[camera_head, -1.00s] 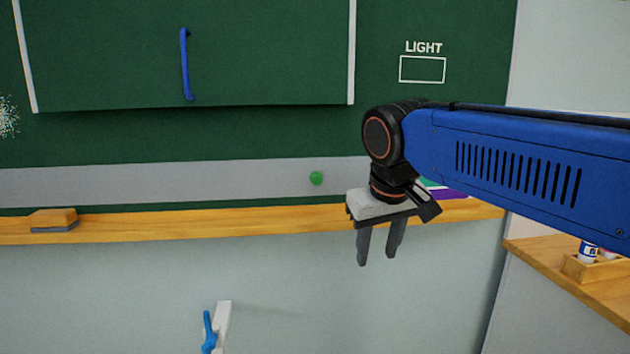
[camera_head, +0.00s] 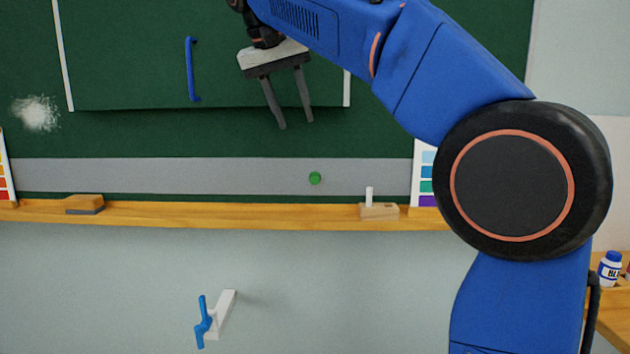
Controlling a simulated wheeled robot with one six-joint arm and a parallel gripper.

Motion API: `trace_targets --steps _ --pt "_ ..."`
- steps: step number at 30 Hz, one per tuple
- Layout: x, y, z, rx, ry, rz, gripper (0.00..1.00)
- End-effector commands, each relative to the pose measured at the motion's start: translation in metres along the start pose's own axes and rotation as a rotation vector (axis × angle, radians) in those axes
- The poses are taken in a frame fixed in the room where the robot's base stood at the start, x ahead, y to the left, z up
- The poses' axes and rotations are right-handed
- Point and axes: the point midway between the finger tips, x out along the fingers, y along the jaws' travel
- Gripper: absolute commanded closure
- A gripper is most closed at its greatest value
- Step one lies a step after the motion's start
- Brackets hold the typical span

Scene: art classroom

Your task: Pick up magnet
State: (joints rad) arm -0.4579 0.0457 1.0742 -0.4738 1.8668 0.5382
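The magnet (camera_head: 315,178) is a small round green piece on the grey strip along the lower part of the chalkboard. My gripper (camera_head: 296,126) is above it and slightly to its left in the picture, in front of the green board. Its two dark fingers point down and stand apart, with nothing between them. The fingertips are clear of the magnet in the picture. How far the gripper stands from the board is hard to tell.
A wooden ledge (camera_head: 240,215) runs below the strip, with an eraser (camera_head: 85,204) at left and a chalk holder (camera_head: 379,211) at right. A blue handle (camera_head: 192,70) is on the board panel. A blue-handled lever (camera_head: 204,322) sticks out of the wall below.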

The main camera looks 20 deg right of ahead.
Motion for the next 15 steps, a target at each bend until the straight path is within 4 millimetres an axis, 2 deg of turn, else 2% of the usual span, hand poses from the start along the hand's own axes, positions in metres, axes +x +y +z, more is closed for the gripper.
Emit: trace_targets --steps 5,15 --pt "0.008 -0.002 -0.002 0.006 0.000 0.004 0.61" --pt "0.068 -0.001 -0.002 0.006 -0.002 0.004 0.61"
